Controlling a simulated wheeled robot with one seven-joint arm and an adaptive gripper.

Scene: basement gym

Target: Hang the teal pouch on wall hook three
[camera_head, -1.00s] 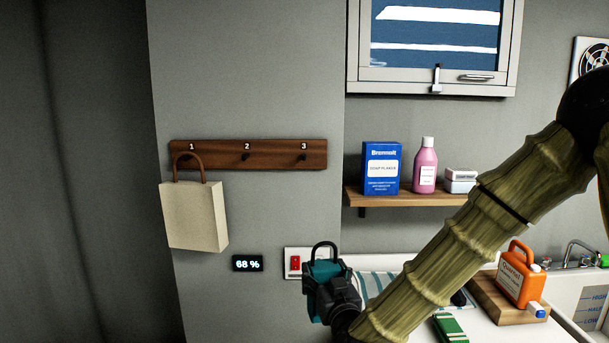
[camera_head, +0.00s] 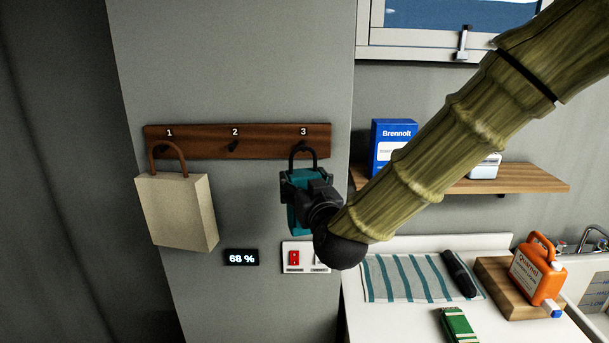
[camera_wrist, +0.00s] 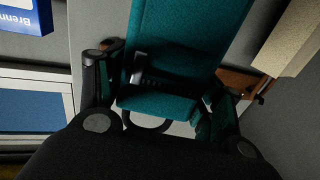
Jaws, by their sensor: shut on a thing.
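The teal pouch (camera_head: 296,222) is in my gripper (camera_head: 303,190), upright, with its dark loop handle at the top. In the wrist view the pouch (camera_wrist: 190,50) fills the middle between the two fingers of my gripper (camera_wrist: 160,95). The wooden hook rail (camera_head: 205,142) on the wall has hooks numbered 1, 2 and 3. The loop is in front of the rail just below the number 3. Wall hook three (camera_head: 301,148) is mostly covered by the loop; I cannot tell whether the loop is around it or only in front of it.
A cream bag (camera_head: 180,212) hangs on hook 1, and hook 2 (camera_head: 233,147) is bare. A 68 % display (camera_head: 241,257) and a red switch panel (camera_head: 293,258) are below. A shelf (camera_head: 515,178) with a blue box (camera_head: 388,140) is to the right, partly behind my arm.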

